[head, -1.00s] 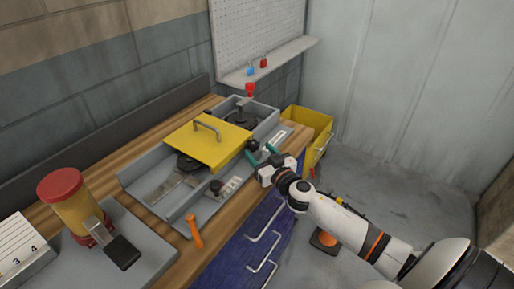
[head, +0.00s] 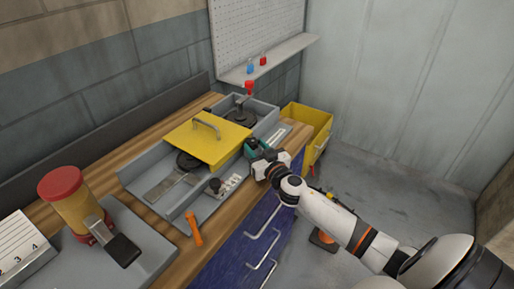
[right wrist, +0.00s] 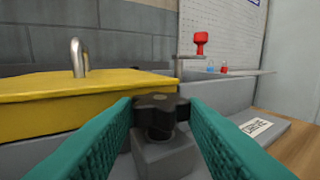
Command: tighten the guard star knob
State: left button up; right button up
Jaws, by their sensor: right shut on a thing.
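The black star knob (right wrist: 160,104) stands on a grey block (right wrist: 164,156) just off the right end of the yellow guard (right wrist: 80,99). In the right wrist view my right gripper (right wrist: 161,106) has its teal fingers shut on the knob from both sides. In the head view my right gripper (head: 252,148) is at the front right corner of the yellow guard (head: 208,144), and the knob is largely hidden there. The guard lies flat over the grey machine bed, its metal handle upright. My left gripper is not in view.
A red-topped part (right wrist: 201,40) rises behind the knob, and a labelled plate (right wrist: 257,127) lies to its right. In the head view an orange-handled tool (head: 193,228) and a red-lidded yellow container (head: 72,205) are on the left. A yellow bin (head: 307,126) stands at the bench's far end.

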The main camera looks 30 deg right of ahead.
jog(key=shift+a+m+h, duration=0.2)
jog(key=shift+m+h, duration=0.3)
jog(key=shift+h, duration=0.1)
jog(key=shift+w+f+m+g+h+b, duration=0.1)
jog(key=shift+m+g+h+b, duration=0.25)
jog(key=shift+h, duration=0.45)
jog(key=shift+a+m+g+h+b, duration=0.2)
jog(key=shift+m+g+h+b, duration=0.05)
jog(key=shift+m+h+b, duration=0.7)
jog(key=shift+m+g+h+b, duration=0.3)
jog(key=shift+h+b, duration=0.15)
jog(key=shift+h, duration=0.3)
jog(key=shift+r, duration=0.2)
jog(key=o, duration=1)
jog(key=shift+c, duration=0.2)
jog(key=shift+f, duration=0.1)
